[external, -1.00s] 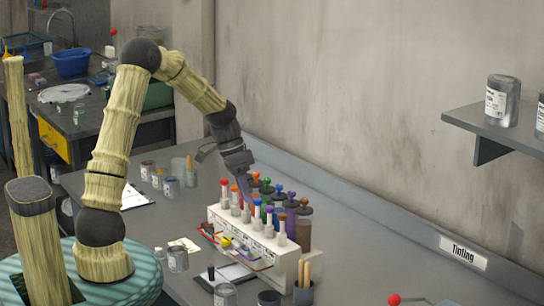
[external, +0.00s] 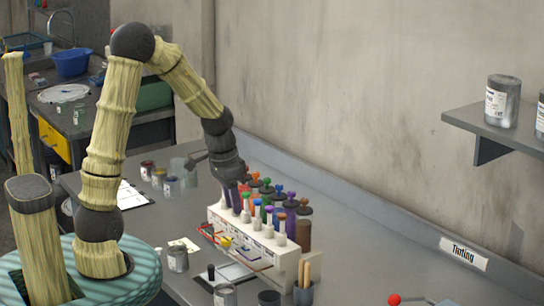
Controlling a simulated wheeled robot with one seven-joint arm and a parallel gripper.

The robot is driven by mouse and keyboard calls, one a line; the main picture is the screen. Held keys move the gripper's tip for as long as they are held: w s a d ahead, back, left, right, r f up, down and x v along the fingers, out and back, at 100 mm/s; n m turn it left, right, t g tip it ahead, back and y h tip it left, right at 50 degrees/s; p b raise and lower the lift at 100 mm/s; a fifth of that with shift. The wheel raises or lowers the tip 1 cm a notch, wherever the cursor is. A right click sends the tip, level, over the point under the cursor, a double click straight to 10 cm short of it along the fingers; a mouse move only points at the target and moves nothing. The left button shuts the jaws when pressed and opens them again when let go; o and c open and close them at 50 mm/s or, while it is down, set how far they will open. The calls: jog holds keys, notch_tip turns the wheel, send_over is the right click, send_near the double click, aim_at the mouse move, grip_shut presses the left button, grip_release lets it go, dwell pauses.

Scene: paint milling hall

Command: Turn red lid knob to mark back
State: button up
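A white rack (external: 240,232) on the grey bench holds a front row of pale-stemmed dispensers with coloured knobs and a back row of bottles. The front row's left-end knob is hidden behind my gripper now; the earlier frame shows it red. My gripper (external: 232,197) points down over that left end, with its purple fingers at knob height. I cannot tell whether they touch or grip the knob. The mark on the lid is too small to see.
Paint cans (external: 170,186) and a clipboard (external: 133,196) lie left of the rack. A can (external: 178,259) and a cup with sticks (external: 303,293) stand in front. The wall is behind, with a shelf (external: 500,125) at right. The bench right of the rack is mostly clear.

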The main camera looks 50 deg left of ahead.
jog(key=shift+o, duration=1.4)
jog(key=w+a+r+t+b, duration=0.1)
jog(key=w+a+r+b, duration=0.3)
jog(key=w+a, duration=0.45)
jog(key=w+a+r+t+b, duration=0.1)
jog(key=w+a+r+b, duration=0.4)
jog(key=a, duration=0.6)
jog(key=a+r+m, duration=0.1)
jog(key=a+r, duration=0.2)
jog(key=a, duration=0.4)
jog(key=shift+w+a+r+m+t, duration=0.2)
jog(key=shift+a+m+t, duration=0.1)
jog(key=shift+a+t, duration=0.1)
jog(key=x, duration=1.7)
jog(key=shift+w+d+f+p, duration=0.1)
jog(key=shift+d+f+p, duration=0.1)
jog(key=shift+d+p, duration=0.1)
